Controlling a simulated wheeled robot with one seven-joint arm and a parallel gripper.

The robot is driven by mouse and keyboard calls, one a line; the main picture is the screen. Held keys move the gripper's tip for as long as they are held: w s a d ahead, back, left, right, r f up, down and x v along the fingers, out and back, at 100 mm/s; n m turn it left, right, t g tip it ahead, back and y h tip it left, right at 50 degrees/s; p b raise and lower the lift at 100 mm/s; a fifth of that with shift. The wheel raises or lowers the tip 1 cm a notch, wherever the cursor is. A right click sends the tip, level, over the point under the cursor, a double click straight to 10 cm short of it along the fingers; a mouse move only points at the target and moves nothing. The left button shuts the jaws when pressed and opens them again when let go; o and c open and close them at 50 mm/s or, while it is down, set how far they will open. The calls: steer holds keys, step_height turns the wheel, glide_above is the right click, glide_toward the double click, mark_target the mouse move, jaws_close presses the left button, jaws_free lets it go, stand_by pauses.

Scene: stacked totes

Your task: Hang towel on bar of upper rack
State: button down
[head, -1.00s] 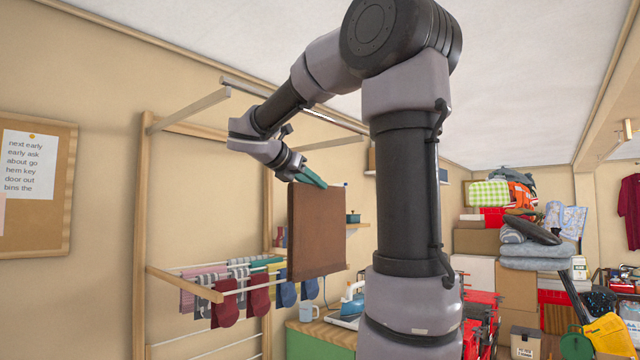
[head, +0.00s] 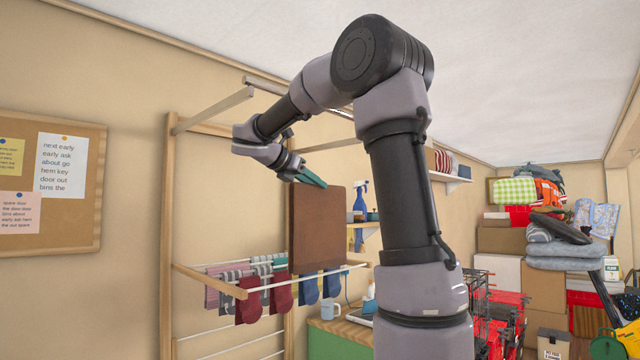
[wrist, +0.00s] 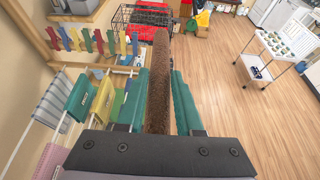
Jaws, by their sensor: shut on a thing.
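A brown towel (head: 317,230) hangs from my gripper (head: 312,180), which is shut on its top edge. In the wrist view the towel (wrist: 159,80) runs away from the camera between the two teal fingers of my gripper (wrist: 160,105). The upper rack (head: 216,109) is a wooden frame on the wall with arms reaching out and a bar at its front. My arm hides part of the upper rack's bar.
The lower rack's rods carry several socks (head: 282,289) and cloths. A counter with a mug (head: 330,310) stands behind, with a spray bottle (head: 360,200) on a shelf. In the wrist view, open wooden floor (wrist: 230,90) lies to the right, with a white cart (wrist: 280,50).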

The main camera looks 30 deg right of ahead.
mark_target(312, 270)
steer(key=shift+w+a, duration=0.2)
steer(key=shift+w, duration=0.2)
steer(key=shift+f, duration=12.2)
steer(key=shift+c, duration=2.4)
jaws_free()
